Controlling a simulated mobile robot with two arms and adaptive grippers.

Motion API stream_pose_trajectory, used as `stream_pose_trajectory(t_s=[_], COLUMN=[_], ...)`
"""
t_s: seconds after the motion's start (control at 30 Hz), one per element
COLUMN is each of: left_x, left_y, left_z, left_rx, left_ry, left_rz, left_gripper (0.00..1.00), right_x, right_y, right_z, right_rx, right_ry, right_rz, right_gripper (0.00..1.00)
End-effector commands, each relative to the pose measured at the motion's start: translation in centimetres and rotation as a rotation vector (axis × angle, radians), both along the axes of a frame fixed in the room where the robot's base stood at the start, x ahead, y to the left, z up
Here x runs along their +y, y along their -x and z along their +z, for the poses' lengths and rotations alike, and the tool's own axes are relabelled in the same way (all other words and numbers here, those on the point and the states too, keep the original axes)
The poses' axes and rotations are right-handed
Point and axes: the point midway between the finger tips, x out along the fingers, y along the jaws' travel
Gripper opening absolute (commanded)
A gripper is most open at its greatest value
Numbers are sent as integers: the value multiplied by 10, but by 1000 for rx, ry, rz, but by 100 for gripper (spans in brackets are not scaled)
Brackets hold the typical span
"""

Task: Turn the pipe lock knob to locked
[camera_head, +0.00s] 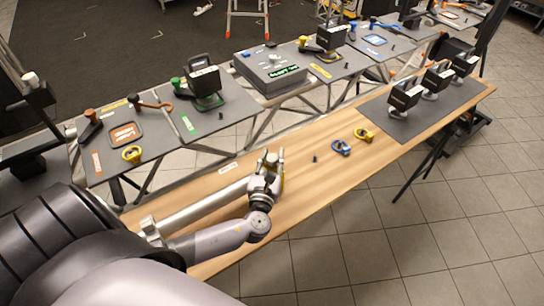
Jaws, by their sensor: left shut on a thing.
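A silver pipe (205,205) lies along the left part of the wooden bench. Its left end sits by a pale metal fitting (149,228), and its right end runs behind my left gripper. My left gripper (274,158) is over the bench at the pipe's right end, its fingers pointing away from me. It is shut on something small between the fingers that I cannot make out. I cannot tell the lock knob apart; it may be hidden by the gripper. My right gripper is not in view.
Blue (341,148) and yellow (364,134) ring-shaped parts and a small black peg (315,158) stand on the wooden bench (310,200). Black boxes (404,95) stand on a grey mat at its right. Behind, grey tables hold a control box (270,72) and tools.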

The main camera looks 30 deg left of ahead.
Motion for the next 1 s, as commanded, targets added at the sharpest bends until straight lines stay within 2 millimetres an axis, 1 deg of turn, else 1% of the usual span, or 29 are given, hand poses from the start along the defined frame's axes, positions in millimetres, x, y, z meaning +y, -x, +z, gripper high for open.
stream_pose_trajectory(t_s=[0.2,0.43,0.67,1.0], left_x=[1,1,0,0], left_y=[0,0,0,0], left_z=[-3,-2,0,0], left_rx=[0,0,-2,-2], left_ry=[-4,-2,0,1], left_rz=[-148,-246,-285,-287], left_gripper=[2,2,2,2], right_x=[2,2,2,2], right_y=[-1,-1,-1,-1], right_z=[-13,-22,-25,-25], right_rx=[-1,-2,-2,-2], right_ry=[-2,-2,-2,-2], right_rz=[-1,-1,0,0], right_gripper=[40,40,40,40])
